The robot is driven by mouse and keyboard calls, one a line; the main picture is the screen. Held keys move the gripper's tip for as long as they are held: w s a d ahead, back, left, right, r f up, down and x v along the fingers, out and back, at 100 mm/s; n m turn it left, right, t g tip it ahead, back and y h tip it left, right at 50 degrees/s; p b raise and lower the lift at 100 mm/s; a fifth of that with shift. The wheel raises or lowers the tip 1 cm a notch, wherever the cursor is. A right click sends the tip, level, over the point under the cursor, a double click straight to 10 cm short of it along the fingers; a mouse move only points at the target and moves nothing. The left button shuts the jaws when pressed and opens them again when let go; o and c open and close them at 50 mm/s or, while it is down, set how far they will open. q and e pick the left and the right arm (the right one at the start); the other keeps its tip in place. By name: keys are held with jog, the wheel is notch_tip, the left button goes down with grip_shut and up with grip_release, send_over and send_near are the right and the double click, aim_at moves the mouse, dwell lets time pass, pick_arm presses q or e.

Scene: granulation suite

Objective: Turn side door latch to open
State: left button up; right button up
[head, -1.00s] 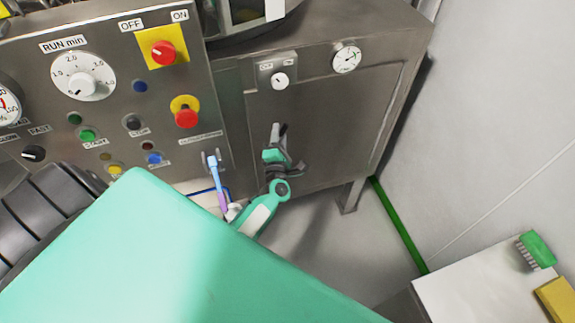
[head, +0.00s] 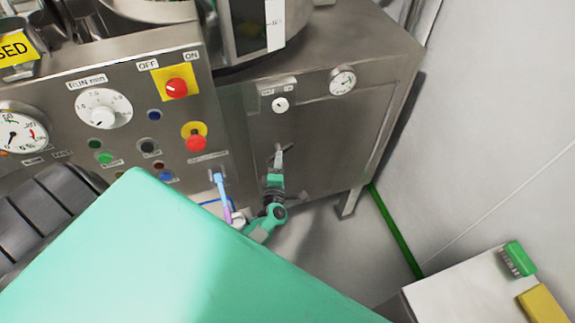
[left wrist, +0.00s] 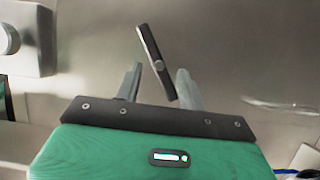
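The side door latch, a slim dark bar on a round pivot, shows in the left wrist view (left wrist: 149,43), tilted with its top to the left. In the head view the latch (head: 279,151) is small, on the steel side door (head: 325,135). My left gripper (head: 278,166) is at the latch, pointing up at it from below. In the left wrist view its fingers (left wrist: 160,80) are apart, with the bar's lower end between them, nearer the right finger. I cannot tell whether they touch. My right gripper is not in view.
A control panel (head: 60,75) with knobs and buttons stands left of the door. A small switch (head: 280,104) and a gauge (head: 342,80) sit above the latch. A table (head: 450,290) with a green brush (head: 518,258) and yellow block (head: 543,305) is at lower right. My teal arm covers the lower left.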

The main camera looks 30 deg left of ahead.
pick_arm(q)
jog(key=f+b+v, duration=0.1)
jog(key=b+v, duration=0.2)
jog(key=v, duration=0.7)
jog(key=s+d+f+m+g+h+b, duration=0.1)
jog(key=f+m, duration=0.3)
jog(key=f, duration=0.4)
jog(key=s+d+f+m+g+h+b, duration=0.1)
jog(key=s+d+f+m+h+b, duration=0.1)
jog(key=f, duration=0.7)
jog(key=s+d+f+m+g+h+b, duration=0.1)
jog(key=s+d+f+m+h+b, duration=0.1)
jog(key=f+m, duration=0.4)
notch_tip(320, 180, down, 3)
jog(key=d+h+b, duration=0.1)
jog(key=d+h, duration=0.1)
jog(key=shift+s+d+r, duration=0.15)
jog(key=shift+d+r, duration=0.05)
jog(key=shift+d, duration=0.05)
